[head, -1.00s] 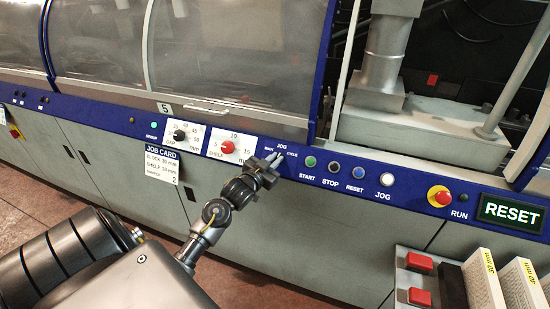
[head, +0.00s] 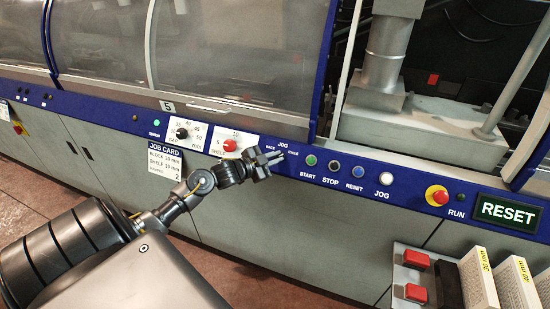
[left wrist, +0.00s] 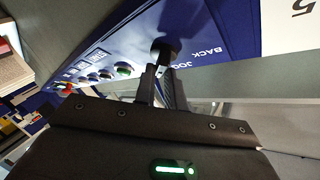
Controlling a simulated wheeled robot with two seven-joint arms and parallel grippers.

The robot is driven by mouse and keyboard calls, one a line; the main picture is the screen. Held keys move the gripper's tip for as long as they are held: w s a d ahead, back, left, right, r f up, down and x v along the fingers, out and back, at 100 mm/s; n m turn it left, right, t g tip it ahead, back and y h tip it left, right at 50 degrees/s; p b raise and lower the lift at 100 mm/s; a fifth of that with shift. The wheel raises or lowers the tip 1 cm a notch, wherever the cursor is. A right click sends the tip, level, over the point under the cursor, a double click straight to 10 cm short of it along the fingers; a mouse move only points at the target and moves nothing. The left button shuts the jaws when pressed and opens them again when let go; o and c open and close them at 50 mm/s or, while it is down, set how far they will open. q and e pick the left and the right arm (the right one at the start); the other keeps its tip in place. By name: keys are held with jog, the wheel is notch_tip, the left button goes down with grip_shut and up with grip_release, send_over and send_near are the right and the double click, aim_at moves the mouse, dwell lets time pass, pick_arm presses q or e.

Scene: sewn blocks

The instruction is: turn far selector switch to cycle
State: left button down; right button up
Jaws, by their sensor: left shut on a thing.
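The selector switch (left wrist: 165,48) is a black knob on the blue panel, with BACK and JOG lettering beside it in the left wrist view. The knob's exact pointing direction is hidden. My right gripper is in neither view.
The blue panel also carries the red dial (head: 229,146), black dial (head: 181,133), green START button (head: 311,160), white JOG button (head: 385,179) and red stop button (head: 437,195). The job card (head: 166,161) hangs below. A rack with red blocks (head: 416,259) stands at lower right.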

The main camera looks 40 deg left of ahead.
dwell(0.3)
pick_arm(q)
jog(key=c, duration=1.5)
grip_release()
jog(key=shift+o, duration=0.2)
jog(key=shift+s, duration=0.3)
jog(key=b+v, duration=0.2)
jog(key=v, duration=0.8)
jog(key=shift+r+b, duration=0.15)
jog(key=shift+b, duration=0.15)
jog(key=shift+a, duration=0.1)
